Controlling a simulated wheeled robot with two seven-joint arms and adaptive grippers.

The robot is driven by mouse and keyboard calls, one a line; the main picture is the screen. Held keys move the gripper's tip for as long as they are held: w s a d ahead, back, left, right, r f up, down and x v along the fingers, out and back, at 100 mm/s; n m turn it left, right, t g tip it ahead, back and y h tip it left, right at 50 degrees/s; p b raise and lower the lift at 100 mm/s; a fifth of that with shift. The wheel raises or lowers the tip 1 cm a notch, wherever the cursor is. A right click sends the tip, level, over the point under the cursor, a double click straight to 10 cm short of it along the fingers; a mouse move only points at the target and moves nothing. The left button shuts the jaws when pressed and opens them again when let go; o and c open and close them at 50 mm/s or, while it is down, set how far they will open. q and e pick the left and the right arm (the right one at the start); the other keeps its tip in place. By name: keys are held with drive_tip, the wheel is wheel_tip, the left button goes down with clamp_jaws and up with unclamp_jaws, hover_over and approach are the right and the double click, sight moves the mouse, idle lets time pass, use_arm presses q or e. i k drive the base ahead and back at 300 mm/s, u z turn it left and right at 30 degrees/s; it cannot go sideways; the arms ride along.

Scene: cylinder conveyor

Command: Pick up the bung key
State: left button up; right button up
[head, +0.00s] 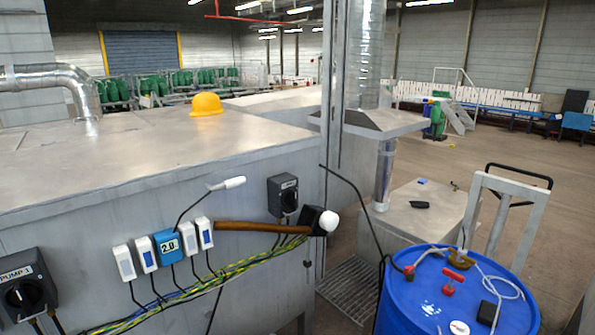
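A blue drum (405,305) stands at the lower right. On its lid is a small red T-shaped piece (457,262), which looks like the bung key; I cannot tell for sure. A smaller red block (448,291) sits just below it, and I cannot tell whether the two are joined. A red fitting (409,270) is at the lid's left side, where a black hose meets the drum. Neither of my grippers shows in the head view.
A grey metal cabinet (180,165) fills the left, with a yellow hard hat (206,104) on top. A wooden-handled mallet (265,228) hangs on its front above cables. A clear tube (500,283) and a dark object (487,313) lie on the drum lid. A hand truck frame (535,215) rises behind.

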sight(448, 289)
drive_tip(key=z, duration=1.3)
